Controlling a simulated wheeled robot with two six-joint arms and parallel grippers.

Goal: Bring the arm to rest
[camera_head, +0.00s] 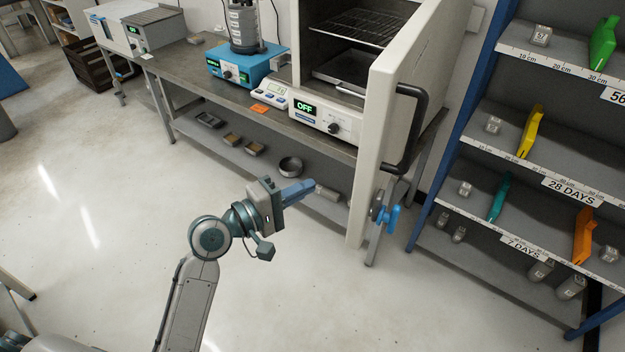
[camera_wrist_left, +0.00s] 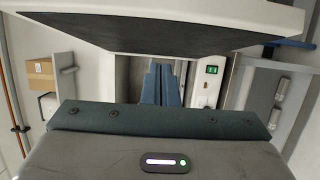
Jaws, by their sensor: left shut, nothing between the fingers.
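My left arm reaches in from the lower left of the head view. Its gripper (camera_head: 312,186) has blue fingers that are closed together and empty. It hangs in the air in front of the bench, left of the open oven door. In the left wrist view the shut fingers (camera_wrist_left: 161,84) point away from the camera, with a broad pale panel with a dark face across the top. My right gripper does not show in either view.
The oven (camera_head: 325,119) stands on the bench (camera_head: 190,68) with its door (camera_head: 375,130) swung out toward me, close right of the gripper. A blue-framed shelf rack (camera_head: 480,115) with specimens stands at the right. The floor (camera_head: 90,220) at left is clear.

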